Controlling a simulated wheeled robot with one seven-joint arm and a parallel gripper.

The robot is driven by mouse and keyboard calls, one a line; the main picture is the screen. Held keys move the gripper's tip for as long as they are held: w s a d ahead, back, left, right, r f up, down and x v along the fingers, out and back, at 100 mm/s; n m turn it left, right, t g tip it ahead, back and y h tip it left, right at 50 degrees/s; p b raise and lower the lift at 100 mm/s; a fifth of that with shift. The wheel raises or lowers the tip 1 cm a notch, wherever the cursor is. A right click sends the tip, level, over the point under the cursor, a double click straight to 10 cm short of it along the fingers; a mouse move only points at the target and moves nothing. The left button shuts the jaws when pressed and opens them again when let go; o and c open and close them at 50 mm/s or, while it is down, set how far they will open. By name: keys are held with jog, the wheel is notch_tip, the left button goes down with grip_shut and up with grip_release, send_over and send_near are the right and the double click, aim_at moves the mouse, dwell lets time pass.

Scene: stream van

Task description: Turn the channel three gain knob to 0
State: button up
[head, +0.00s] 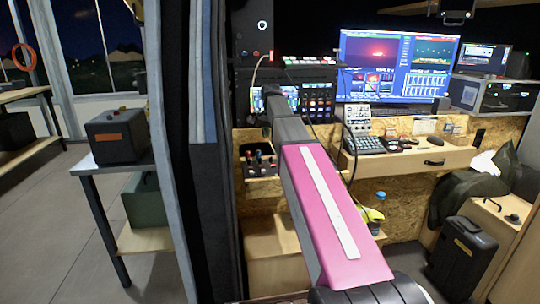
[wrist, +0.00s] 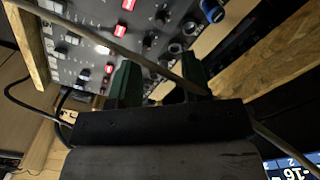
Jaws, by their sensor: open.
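In the wrist view, a dark grey mixer panel (wrist: 115,35) with several knobs and lit red buttons fills the top. A blue knob (wrist: 212,10) is at its upper right, and several dark knobs (wrist: 190,28) lie near it. Labels are too small to read, so I cannot tell which knob is channel three gain. My gripper (wrist: 158,75) is open, its two green fingers apart and pointing at the panel. No knob is clearly held between them. A thin cable (wrist: 140,48) crosses the view at the fingers. In the head view my pink arm reaches toward the desk and its fingers cannot be made out.
A large monitor (head: 397,66) stands behind the desk (head: 440,158). A black case (head: 461,257) is at the lower right. A partition (head: 168,150) stands at left.

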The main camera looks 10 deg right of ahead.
aim_at(271, 157)
notch_tip(271, 157, down, 10)
jog(key=shift+r, duration=0.1)
dwell(0.4)
grip_shut()
